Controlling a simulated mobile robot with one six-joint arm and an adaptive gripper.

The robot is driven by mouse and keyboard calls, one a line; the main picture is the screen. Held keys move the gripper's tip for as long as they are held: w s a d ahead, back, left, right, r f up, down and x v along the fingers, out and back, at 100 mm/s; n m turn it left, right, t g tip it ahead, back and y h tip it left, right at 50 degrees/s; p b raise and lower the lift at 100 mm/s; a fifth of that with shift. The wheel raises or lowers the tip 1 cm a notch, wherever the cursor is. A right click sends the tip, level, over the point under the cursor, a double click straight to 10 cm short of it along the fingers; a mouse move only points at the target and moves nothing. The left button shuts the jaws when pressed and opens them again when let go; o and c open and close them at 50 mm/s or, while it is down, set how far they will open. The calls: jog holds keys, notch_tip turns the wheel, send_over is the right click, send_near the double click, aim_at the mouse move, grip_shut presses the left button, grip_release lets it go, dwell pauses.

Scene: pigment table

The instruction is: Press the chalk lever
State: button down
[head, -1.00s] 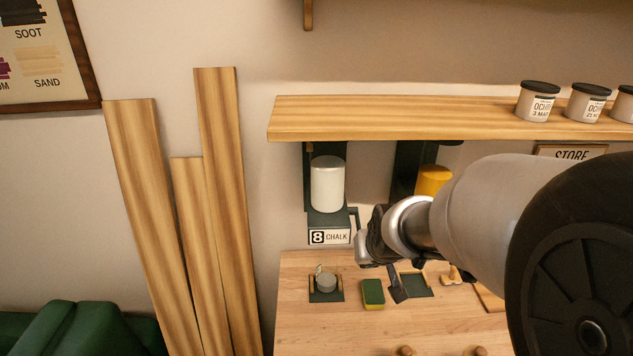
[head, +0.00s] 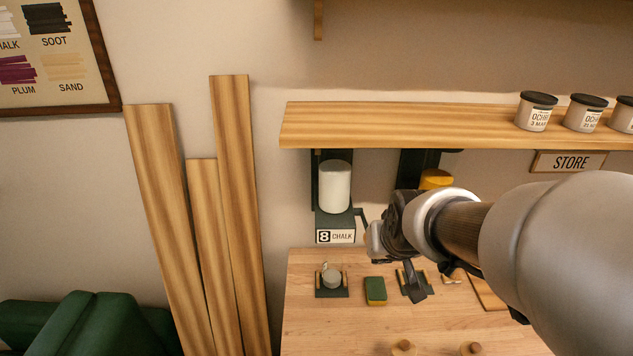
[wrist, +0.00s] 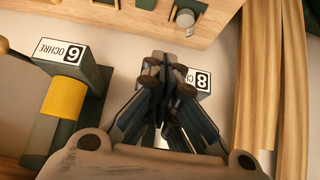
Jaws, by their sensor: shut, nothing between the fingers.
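The chalk dispenser is a dark body with a white cylinder (head: 335,187) and a label reading 8 CHALK (head: 336,237), below the shelf in the head view. That view is upside down. The fingers cover part of the chalk label (wrist: 203,80), and the lever cannot be made out there.
The ochre dispenser (wrist: 65,97) stands beside my gripper. The wooden shelf (head: 420,125) with several jars is above. On the table (head: 330,325) are a grey pot (head: 331,279), a green sponge (head: 375,292) and wooden pegs. Tall planks (head: 235,200) lean on the left.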

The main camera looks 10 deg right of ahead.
jog(key=v, duration=0.4)
jog(key=shift+s+f, duration=0.2)
jog(key=shift+s, duration=0.05)
jog(key=shift+r+p, duration=0.1)
jog(key=shift+p, duration=0.3)
dwell(1.3)
